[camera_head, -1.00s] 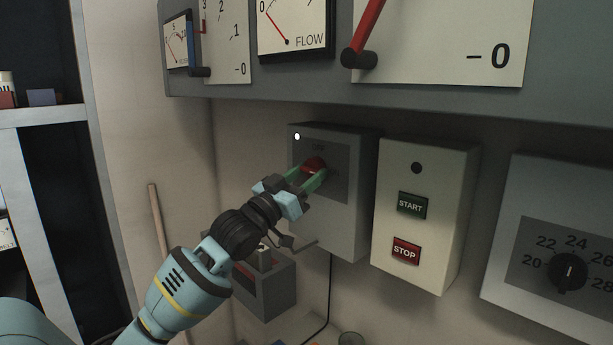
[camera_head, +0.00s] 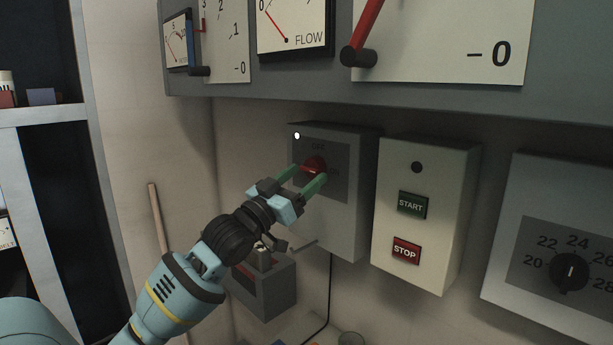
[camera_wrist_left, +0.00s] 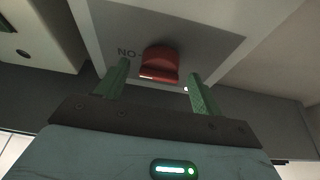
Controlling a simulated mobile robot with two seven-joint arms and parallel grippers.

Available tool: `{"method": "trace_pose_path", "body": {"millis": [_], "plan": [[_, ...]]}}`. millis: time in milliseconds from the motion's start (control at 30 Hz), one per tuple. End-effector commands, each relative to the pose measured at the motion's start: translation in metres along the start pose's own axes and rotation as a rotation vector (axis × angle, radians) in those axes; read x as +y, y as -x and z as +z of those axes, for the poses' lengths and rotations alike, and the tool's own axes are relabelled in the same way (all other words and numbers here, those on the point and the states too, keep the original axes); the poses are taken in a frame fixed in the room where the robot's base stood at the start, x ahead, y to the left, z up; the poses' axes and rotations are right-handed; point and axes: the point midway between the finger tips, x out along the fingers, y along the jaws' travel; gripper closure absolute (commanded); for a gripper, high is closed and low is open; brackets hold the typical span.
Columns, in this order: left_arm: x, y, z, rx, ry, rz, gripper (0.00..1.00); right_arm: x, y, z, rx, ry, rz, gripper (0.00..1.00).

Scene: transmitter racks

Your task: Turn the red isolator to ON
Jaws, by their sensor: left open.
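The red isolator (camera_head: 315,165) is a rotary knob on a dark plate on a grey wall box (camera_head: 345,225). A faint label shows above it and an ON mark to its right. In the left wrist view the red knob (camera_wrist_left: 160,63) sits beside the ON mark, which appears upside down. Its grip bar looks roughly level, in line with that mark. My left gripper (camera_head: 304,178) is open in front of the knob, with one green finger to each side. In the wrist view, gaps show between the knob and both fingertips (camera_wrist_left: 160,77). My right gripper is out of view.
A START/STOP box (camera_head: 425,215) stands just right of the isolator box, and a numbered dial panel (camera_head: 570,250) is farther right. A grey gauge cabinet (camera_head: 400,95) overhangs above. A smaller grey box (camera_head: 265,287) is below my left wrist. A small white light (camera_head: 297,136) glows on the isolator box.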

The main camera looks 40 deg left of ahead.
Motion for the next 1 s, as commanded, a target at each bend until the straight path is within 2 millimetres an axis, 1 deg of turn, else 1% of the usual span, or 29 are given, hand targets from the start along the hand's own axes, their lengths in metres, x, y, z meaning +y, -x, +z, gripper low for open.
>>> {"method": "trace_pose_path", "body": {"millis": [33,300,500,700,1000], "plan": [[0.0,0.007,0.003,-0.006,-0.001,0.001,0.33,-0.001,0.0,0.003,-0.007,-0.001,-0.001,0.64],[0.0,0.041,0.004,-0.007,0.0,0.001,0.33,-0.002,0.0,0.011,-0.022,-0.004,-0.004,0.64],[0.0,0.058,0.002,-0.004,0.0,0.001,0.33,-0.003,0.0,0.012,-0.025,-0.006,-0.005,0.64],[0.0,0.063,0.001,-0.002,-0.001,0.001,0.33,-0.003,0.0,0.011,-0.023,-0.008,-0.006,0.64],[0.0,0.063,0.0,-0.001,-0.001,0.001,0.33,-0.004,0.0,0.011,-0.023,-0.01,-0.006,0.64]]}}
